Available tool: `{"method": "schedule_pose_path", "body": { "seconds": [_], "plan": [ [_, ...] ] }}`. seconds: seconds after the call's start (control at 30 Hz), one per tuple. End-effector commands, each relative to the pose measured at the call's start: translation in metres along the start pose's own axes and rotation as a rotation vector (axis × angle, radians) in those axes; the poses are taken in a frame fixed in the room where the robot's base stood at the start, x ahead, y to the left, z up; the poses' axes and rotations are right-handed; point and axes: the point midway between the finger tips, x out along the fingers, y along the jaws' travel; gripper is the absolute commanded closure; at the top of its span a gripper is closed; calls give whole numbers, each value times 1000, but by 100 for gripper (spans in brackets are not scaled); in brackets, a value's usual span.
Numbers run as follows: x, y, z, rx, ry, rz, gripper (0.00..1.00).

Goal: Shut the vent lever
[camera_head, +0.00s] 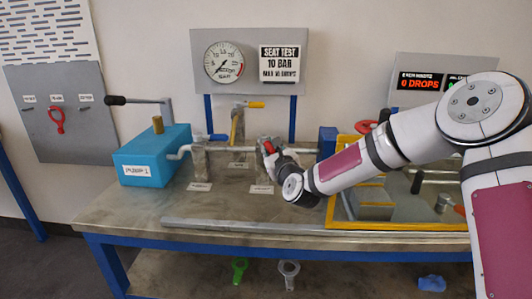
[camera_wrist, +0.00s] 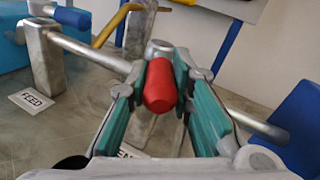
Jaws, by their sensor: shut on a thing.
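The red-handled lever stands on a grey valve post among the pipework on the bench. In the wrist view its red grip (camera_wrist: 160,86) sits between the teal pads of my gripper (camera_wrist: 160,78), which is shut on it. The grip points toward the wrist camera, with a metal valve body (camera_wrist: 159,47) behind it on a horizontal pipe (camera_wrist: 90,52). The label below the post is mostly covered by my fingers. In the head view my gripper (camera_head: 274,156) hides much of the lever; only a little red (camera_head: 268,147) shows.
A blue-handled valve (camera_head: 215,137) stands left, above the FEED label (camera_wrist: 32,100). A yellow-handled valve (camera_head: 253,104) stands behind. A blue pump box (camera_head: 152,160) is farther left. A gauge (camera_head: 223,62) hangs above. A yellow-framed tray (camera_head: 390,226) lies right, under my arm.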

Motion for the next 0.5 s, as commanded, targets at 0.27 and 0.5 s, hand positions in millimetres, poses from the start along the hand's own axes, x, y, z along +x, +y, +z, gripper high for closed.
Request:
{"method": "schedule_pose_path", "body": {
  "seconds": [0.27, 0.5],
  "plan": [
    [0, -3, 2, -3, -12, 24, 100],
    [0, -3, 2, -2, -12, 23, 61]
  ]
}}
